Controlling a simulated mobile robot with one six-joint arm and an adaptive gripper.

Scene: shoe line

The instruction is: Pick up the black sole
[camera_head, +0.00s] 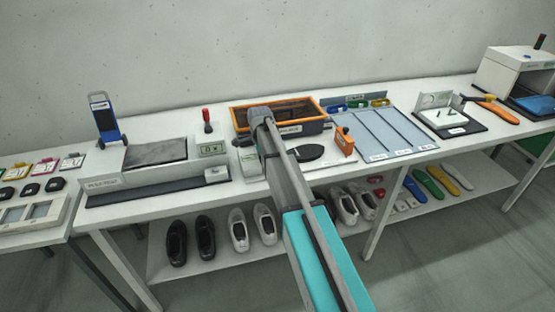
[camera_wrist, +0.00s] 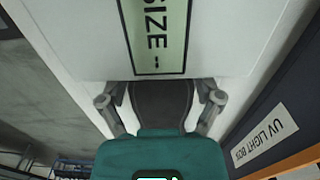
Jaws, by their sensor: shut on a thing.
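In the wrist view my gripper (camera_wrist: 160,97) is shut on a dark sole (camera_wrist: 161,108), with one finger at each side of it. Only part of the sole shows; the teal gripper body covers its near end. The sole's far end is close to a pale panel with a green "SIZE --" label (camera_wrist: 158,38). I cannot tell whether the sole touches the surface under it. In the head view my arm hides the fingertips and the held sole.
The UV light box (camera_head: 283,109) with its orange rim is behind my arm. A flat black oval (camera_head: 307,153) and an orange upright piece (camera_head: 344,141) are to the right. A blue-grey sorting board (camera_head: 381,135) lies further right. Shoes stand on the lower shelf (camera_head: 222,261).

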